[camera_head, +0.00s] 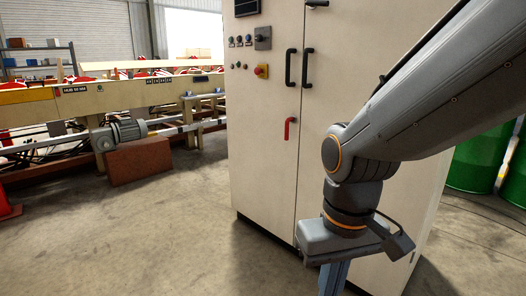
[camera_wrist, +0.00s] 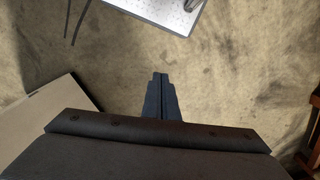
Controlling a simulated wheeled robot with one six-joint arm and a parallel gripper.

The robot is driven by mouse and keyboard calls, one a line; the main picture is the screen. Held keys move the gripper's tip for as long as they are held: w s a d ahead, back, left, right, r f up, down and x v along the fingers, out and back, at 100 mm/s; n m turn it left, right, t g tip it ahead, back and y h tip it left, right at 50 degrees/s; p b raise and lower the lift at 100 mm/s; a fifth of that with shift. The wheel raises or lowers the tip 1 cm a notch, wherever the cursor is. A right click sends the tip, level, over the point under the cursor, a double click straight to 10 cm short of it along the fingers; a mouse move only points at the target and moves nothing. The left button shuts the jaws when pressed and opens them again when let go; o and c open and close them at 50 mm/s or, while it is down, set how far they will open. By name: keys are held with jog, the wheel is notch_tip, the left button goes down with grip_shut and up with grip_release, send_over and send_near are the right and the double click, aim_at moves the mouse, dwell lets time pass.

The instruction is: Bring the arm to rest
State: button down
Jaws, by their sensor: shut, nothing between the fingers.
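My gripper shows in the wrist view (camera_wrist: 160,76), with its two dark fingers together and nothing between them. It points down over bare concrete floor. In the head view my arm reaches in from the upper right, bent at the wrist. The upper part of my gripper's fingers shows at the bottom edge, and the fingertips are cut off there. My arm and wrist are in front of a tall cream cabinet (camera_head: 262,130) and hide part of its right door. I cannot tell the exact gap between them.
The cabinet has a red handle (camera_head: 289,127) and a yellow-and-red switch (camera_head: 261,71). Green drums (camera_head: 472,160) stand at the right. A conveyor line (camera_head: 60,104) with a grey motor (camera_head: 118,133) runs at the left. A red cone (camera_head: 7,200) is at the left edge. Floor at lower left is clear.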

jog(key=d+r+m+p, duration=0.2)
jog(key=d+r+p, duration=0.6)
jog(key=p, duration=0.7)
jog(key=shift+w+d+r+m+h+p, duration=0.2)
jog(key=shift+r+m+h+p, duration=0.1)
jog(key=shift+r+m, duration=0.15)
